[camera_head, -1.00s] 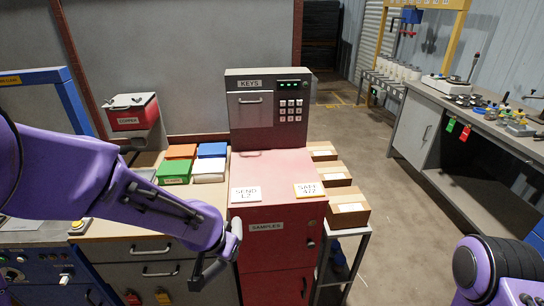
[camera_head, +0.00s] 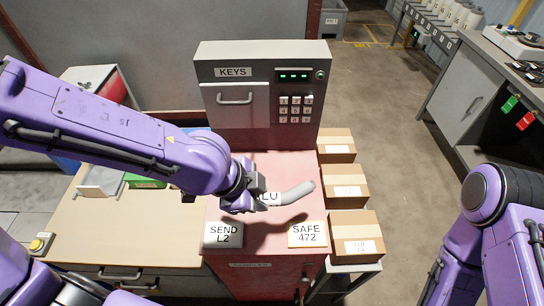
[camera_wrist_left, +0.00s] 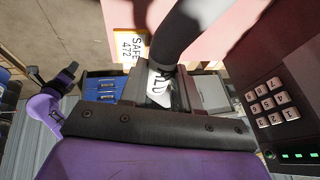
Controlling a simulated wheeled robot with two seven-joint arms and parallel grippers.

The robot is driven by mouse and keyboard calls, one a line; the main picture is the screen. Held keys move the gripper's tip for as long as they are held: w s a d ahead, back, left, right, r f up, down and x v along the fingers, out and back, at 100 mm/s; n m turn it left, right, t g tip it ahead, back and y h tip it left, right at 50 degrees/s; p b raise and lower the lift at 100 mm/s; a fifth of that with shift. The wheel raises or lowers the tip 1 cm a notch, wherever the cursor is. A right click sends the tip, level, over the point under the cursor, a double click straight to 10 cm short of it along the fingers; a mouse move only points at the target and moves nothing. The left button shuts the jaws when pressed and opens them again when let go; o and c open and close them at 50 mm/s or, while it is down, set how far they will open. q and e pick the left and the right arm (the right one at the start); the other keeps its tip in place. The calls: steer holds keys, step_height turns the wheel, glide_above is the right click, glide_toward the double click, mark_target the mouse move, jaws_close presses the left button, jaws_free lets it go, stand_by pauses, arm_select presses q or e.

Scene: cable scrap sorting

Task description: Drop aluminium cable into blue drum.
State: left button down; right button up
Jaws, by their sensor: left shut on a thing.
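My left gripper (camera_head: 246,190) is shut on a grey cable (camera_head: 298,193) with a white tag reading ALU. It holds the cable above the red cabinet top (camera_head: 268,232), and the cable's free end points right. In the left wrist view the same cable (camera_wrist_left: 186,28) runs up from between the jaws (camera_wrist_left: 156,92), with its tag against them. No blue drum can be made out in these views. The right arm (camera_head: 495,205) shows at the right edge, but its gripper is out of the picture.
A grey KEYS box (camera_head: 262,130) with a keypad stands behind the cable. SEND L2 (camera_head: 223,235) and SAFE 472 (camera_head: 307,234) cards lie on the cabinet. Cardboard boxes (camera_head: 345,186) line its right side. The wooden counter (camera_head: 130,225) is largely clear. Open floor (camera_head: 395,130) lies right.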

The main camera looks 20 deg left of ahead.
arm_select(q)
steer(key=w+a+f+b, duration=0.1)
steer(key=w+f, duration=0.1)
steer(key=w, duration=0.2)
steer(key=w+a+f+b, duration=0.1)
steer(key=w+f, duration=0.2)
steer(key=w, duration=0.1)
steer(key=w+a+f+b, duration=0.1)
steer(key=w+f, duration=0.2)
steer(key=shift+w+f, duration=0.1)
steer(key=shift+w, duration=0.3)
steer(key=shift+w+a+f, duration=0.2)
steer(key=shift+w+f, duration=0.2)
steer(key=shift+f, duration=0.25)
step_height(320, 180, down, 3)
steer(key=shift+r, duration=0.1)
steer(key=shift+w+f, duration=0.15)
steer(key=shift+f, duration=0.1)
arm_select(e)
steer(key=f, duration=0.1)
steer(key=s+f, duration=0.1)
steer(key=f, duration=0.1)
steer(key=shift+d, duration=0.1)
steer(key=shift+s, duration=0.1)
arm_select(q)
steer(key=c, duration=1.1)
jaws_free()
